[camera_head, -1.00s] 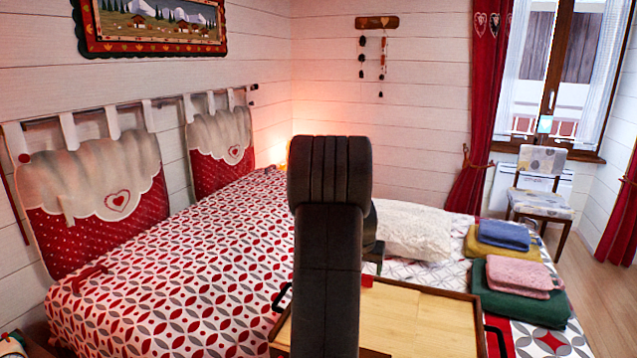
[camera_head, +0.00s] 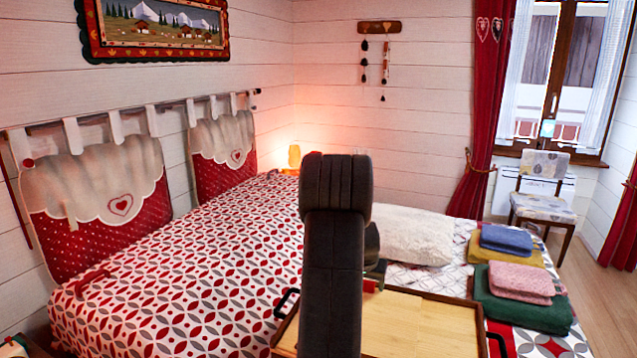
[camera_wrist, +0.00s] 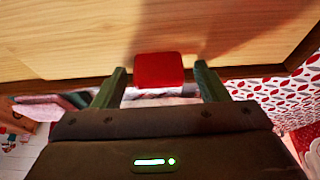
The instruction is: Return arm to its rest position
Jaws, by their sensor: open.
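My gripper (camera_wrist: 161,68) is open, its two dark green fingers spread apart in the wrist view. A small red block (camera_wrist: 160,70) shows between and just beyond the fingertips, near the edge of the wooden tray (camera_wrist: 60,45). No finger touches the block in this view. In the head view my dark arm stands upright in the middle and hides most of the gripper. The tray (camera_head: 430,325) lies on the bed behind and to the right of the arm. A bit of red shows just right of the arm, partly hidden.
A white pillow (camera_head: 412,236) lies behind the tray. Folded towels, blue (camera_head: 506,239), pink (camera_head: 520,282) and green (camera_head: 525,312), are stacked at the right of the bed (camera_head: 190,265). A lit lamp (camera_head: 294,157) glows in the corner. A chair (camera_head: 543,200) stands by the window.

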